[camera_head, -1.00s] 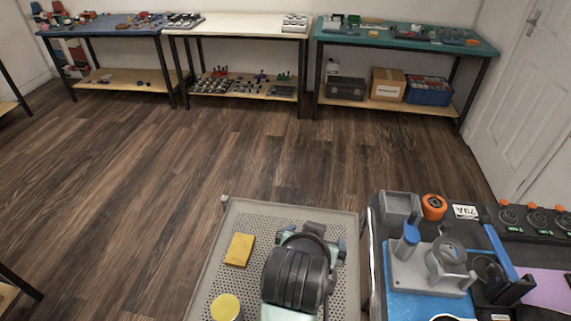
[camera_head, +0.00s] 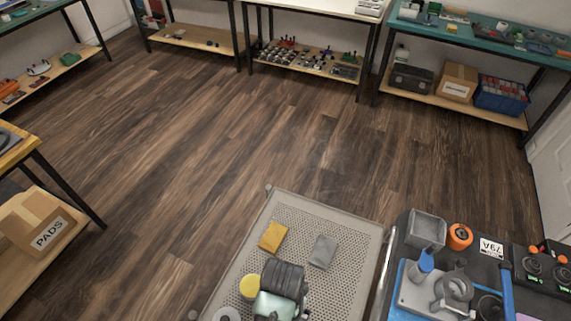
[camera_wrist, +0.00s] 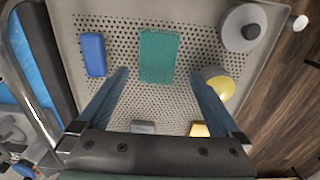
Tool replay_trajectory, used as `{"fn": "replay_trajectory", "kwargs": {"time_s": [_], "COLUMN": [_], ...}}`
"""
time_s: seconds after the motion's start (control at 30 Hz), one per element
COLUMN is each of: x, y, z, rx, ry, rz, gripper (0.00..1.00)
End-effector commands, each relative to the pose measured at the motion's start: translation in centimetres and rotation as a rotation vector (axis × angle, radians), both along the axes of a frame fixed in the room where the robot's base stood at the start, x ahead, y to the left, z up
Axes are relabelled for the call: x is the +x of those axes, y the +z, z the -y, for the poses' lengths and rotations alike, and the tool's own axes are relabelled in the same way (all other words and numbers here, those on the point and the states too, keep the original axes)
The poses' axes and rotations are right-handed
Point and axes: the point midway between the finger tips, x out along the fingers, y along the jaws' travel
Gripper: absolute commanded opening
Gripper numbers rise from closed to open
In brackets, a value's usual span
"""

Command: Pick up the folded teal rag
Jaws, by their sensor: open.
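The folded teal rag (camera_wrist: 158,50) lies flat on a perforated grey tray top (camera_wrist: 130,24), seen in the wrist view. My gripper (camera_wrist: 158,73) is open and empty, with its two blue-grey fingers apart. In the picture its fingertips lie on either side of the rag's lower edge; the height above the rag is hard to tell. In the head view my arm's wrist covers the near part of the tray top (camera_head: 290,208), and the rag and fingers are hidden there.
Near the rag are a blue block (camera_wrist: 94,54), a yellow-lidded jar (camera_wrist: 219,86) and a grey round object (camera_wrist: 243,30). A yellow sponge (camera_head: 273,237) and a grey folded cloth (camera_head: 322,252) lie farther out. A blue-matted workstation (camera_head: 408,303) adjoins at right.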

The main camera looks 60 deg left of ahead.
Motion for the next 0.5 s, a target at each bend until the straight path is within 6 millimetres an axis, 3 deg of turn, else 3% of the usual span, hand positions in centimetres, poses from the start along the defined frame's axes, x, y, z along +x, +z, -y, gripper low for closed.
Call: {"fn": "replay_trajectory", "kwargs": {"time_s": [0.27,0.5], "x": [0.0,0.1], "y": [-2.2,-5.6], "z": [0.1,0.5], "rx": [0.001,0.001], "ry": [-0.001,-0.001], "rz": [0.001,0.001], "gripper": [1.00,1.00]}}
